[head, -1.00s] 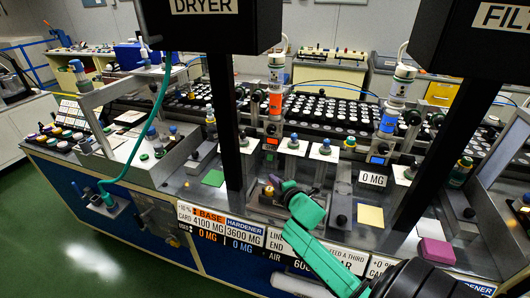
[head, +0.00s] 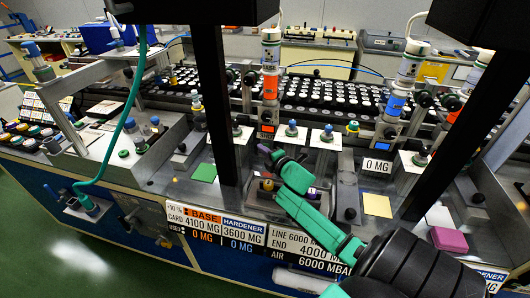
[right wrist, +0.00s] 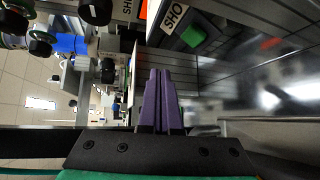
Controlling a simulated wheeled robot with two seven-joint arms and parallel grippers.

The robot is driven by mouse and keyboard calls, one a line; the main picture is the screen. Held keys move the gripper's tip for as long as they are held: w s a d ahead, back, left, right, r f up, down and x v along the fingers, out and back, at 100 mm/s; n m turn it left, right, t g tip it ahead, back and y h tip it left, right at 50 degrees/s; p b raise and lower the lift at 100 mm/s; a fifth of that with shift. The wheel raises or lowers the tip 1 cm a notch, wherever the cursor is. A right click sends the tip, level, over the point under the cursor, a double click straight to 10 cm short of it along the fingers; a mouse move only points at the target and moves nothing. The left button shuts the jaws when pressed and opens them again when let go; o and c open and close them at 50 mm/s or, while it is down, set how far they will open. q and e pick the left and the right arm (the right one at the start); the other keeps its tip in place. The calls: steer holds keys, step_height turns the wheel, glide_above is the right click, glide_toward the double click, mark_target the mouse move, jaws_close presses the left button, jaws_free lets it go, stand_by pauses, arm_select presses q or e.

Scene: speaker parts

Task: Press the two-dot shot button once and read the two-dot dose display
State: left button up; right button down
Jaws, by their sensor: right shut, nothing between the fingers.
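A display plate reading "0 MG" (head: 377,165) stands right of centre in the head view. My left gripper is not in view.
Two dark posts (head: 217,100) rise in front of the bench, one left and one right of my right arm. Dispensers with orange (head: 270,85) and blue (head: 396,105) bands stand behind. A green pad (head: 204,172), yellow pad (head: 377,205) and pink block (head: 448,239) lie on the bench.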

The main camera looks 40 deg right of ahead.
steer(key=d+f+b, duration=0.1)
steer(key=w+d+f+b, duration=0.1)
steer(key=shift+w+d+f+b, duration=0.25)
steer(key=shift+d+b, duration=0.05)
steer(key=shift+w+d+f+b, duration=0.2)
steer(key=shift+w+d+b, duration=0.1)
steer(key=shift+w+d, duration=0.1)
steer(key=shift+s, duration=0.1)
stand_by(0.7)
stand_by(0.7)
steer(key=shift+w+d+f, duration=0.2)
steer(key=shift+w+d, duration=0.05)
steer(key=shift+d, duration=0.1)
